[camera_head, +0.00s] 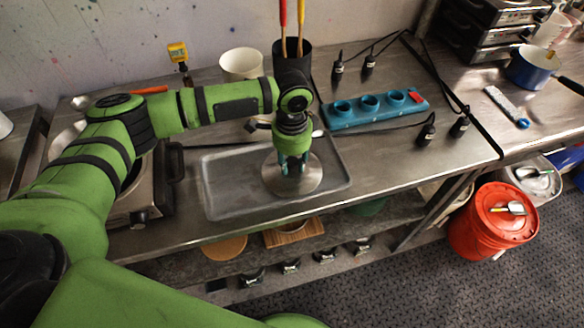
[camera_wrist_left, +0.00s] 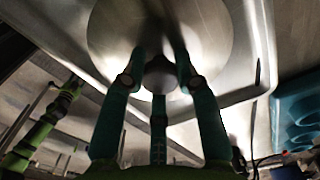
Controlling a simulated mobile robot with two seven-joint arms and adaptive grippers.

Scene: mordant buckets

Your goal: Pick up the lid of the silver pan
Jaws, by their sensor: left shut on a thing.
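The lid (camera_head: 308,183) is a round silver disc with a dark round knob. It is at the grey tray in the head view; I cannot tell whether it rests there or is held just above. My left gripper (camera_head: 291,165) points down over its middle, shut on the knob. The left wrist view shows the disc (camera_wrist_left: 215,30) and the knob (camera_wrist_left: 160,76) between the teal fingers. A silver pan or burner (camera_head: 128,205) at the left is mostly hidden by my arm, so I cannot tell which it is. My right gripper is not in view.
The shallow grey tray (camera_head: 225,200) lies on the steel counter. A blue three-hole holder (camera_head: 350,121), small black bottles (camera_head: 426,134), a white pot (camera_head: 240,64) and a black cup (camera_head: 302,62) stand behind and right. A red bucket (camera_head: 480,235) is on the floor.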

